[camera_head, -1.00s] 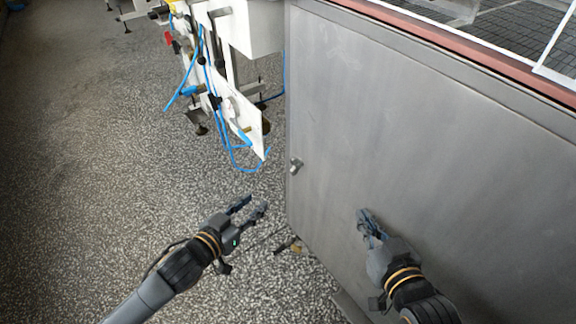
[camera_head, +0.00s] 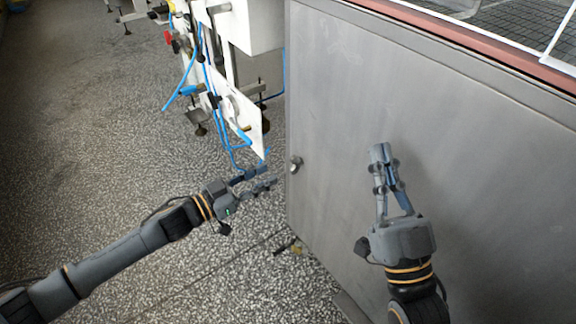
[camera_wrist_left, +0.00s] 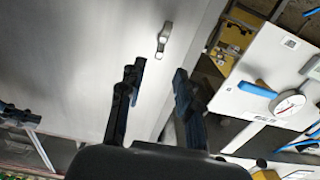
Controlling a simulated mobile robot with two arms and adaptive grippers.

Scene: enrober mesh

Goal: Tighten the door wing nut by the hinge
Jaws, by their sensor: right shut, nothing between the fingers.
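The wing nut (camera_head: 295,164) is a small metal piece on the left edge of the grey door (camera_head: 400,110). In the left wrist view the wing nut (camera_wrist_left: 164,38) stands out from the door face, ahead of the fingertips. My left gripper (camera_head: 268,178) is open and empty, just left of and slightly below the wing nut, apart from it. Its two fingers (camera_wrist_left: 158,82) show a clear gap in the left wrist view. My right gripper (camera_head: 381,152) is shut and empty in front of the door, right of the wing nut.
A white machine frame (camera_head: 250,120) with blue hoses stands left of the door. In the left wrist view a round gauge (camera_wrist_left: 288,103) shows on a white panel. Small brown debris (camera_head: 290,246) lies by the door's lower corner. The speckled floor (camera_head: 110,130) at left is clear.

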